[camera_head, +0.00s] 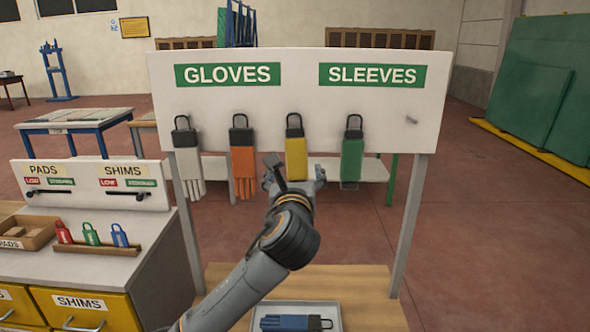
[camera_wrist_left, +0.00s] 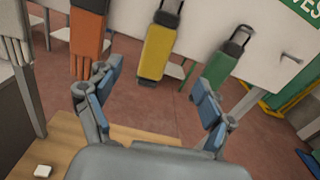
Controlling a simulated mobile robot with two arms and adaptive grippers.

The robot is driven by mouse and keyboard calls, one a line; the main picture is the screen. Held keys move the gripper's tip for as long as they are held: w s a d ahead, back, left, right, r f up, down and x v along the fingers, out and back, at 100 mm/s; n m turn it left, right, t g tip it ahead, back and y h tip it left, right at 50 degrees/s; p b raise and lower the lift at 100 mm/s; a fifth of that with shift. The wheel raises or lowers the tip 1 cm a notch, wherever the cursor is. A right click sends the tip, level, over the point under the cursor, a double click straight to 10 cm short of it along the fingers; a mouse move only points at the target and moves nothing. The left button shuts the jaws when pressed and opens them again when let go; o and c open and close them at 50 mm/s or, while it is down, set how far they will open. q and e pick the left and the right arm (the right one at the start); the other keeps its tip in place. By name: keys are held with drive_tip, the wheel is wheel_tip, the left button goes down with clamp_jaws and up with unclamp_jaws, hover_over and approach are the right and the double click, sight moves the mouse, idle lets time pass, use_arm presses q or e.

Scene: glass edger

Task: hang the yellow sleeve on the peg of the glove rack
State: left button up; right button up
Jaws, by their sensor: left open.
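The yellow sleeve (camera_head: 296,152) hangs by its dark top loop on the white glove rack (camera_head: 300,100), between the orange glove and the green sleeve. It also shows in the left wrist view (camera_wrist_left: 156,52), beyond the fingers and above the gap between them. My left gripper (camera_head: 296,172) is open and empty, in front of the sleeve's lower end; in the left wrist view its fingers (camera_wrist_left: 155,82) stand wide apart. They appear apart from the sleeve. A bare peg (camera_head: 412,119) sticks out at the rack's right, also in the left wrist view (camera_wrist_left: 292,57). My right gripper is not in view.
A white glove (camera_head: 190,170), an orange glove (camera_head: 243,165) and a green sleeve (camera_head: 352,155) hang beside it. A tray (camera_head: 275,309) with a blue item (camera_head: 290,323) sits on the wooden surface below. A pads and shims bench (camera_head: 100,250) stands at left.

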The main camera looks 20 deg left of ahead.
sight(296, 145)
use_arm(q)
drive_tip(key=p+x, duration=0.3)
drive_tip(key=x, duration=0.9)
drive_tip(key=shift+w+a+r+p, duration=0.1)
drive_tip(key=shift+w+r+p, duration=0.05)
drive_tip(key=shift+w+p, duration=0.2)
drive_tip(key=shift+w+a, duration=0.15)
drive_tip(key=shift+w, duration=0.4)
drive_tip(key=shift+c, duration=0.2)
drive_tip(key=c, duration=1.2)
drive_tip(key=shift+r+p, duration=0.45)
drive_tip(key=shift+p, duration=0.65)
drive_tip(key=shift+s, duration=0.1)
